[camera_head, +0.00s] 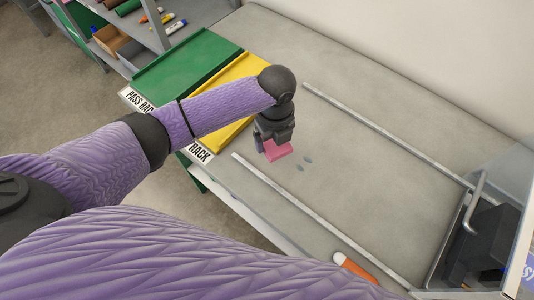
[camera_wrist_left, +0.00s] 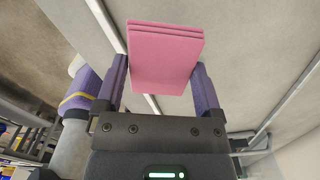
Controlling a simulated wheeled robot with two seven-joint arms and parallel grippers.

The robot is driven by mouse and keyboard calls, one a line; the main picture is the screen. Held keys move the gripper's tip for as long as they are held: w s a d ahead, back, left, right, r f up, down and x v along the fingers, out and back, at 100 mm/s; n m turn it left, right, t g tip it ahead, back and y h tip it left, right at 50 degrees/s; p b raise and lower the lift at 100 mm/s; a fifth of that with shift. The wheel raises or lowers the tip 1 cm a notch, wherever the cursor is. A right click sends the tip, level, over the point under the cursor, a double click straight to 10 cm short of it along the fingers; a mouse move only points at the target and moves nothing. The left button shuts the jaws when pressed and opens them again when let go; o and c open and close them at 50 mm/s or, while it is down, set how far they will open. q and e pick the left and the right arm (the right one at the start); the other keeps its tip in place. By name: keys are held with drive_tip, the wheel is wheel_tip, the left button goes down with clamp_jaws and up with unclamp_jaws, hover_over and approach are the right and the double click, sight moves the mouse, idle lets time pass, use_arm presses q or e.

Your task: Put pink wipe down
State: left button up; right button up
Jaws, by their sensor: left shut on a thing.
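The pink wipe (camera_head: 279,152) looks like a folded, layered square pad. My left gripper (camera_head: 268,148) is shut on it over the grey cart top, near the front rail. In the left wrist view the pink wipe (camera_wrist_left: 165,58) sits between the two purple fingers of my left gripper (camera_wrist_left: 160,85). I cannot tell whether the wipe touches the surface. Small dark bluish spots (camera_head: 304,163) lie on the surface just right of the wipe. My right gripper is not in view.
Two metal rails (camera_head: 375,130) run along the grey top (camera_head: 350,170). A yellow tray (camera_head: 225,98) and a green tray (camera_head: 185,68) lie at left. An orange-handled tool (camera_head: 355,266) lies near the front edge. A clear-sided dark machine (camera_head: 488,240) stands at right.

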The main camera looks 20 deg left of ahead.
sight(273, 150)
use_arm(q)
wheel_tip(273, 150, down, 6)
drive_tip(key=shift+b, duration=0.85)
drive_tip(key=shift+r, duration=0.15)
drive_tip(key=o, duration=0.8)
drive_tip(key=shift+r, duration=0.25)
wheel_tip(273, 150, up, 12)
drive_tip(key=p, duration=0.4)
drive_tip(key=shift+f, duration=0.2)
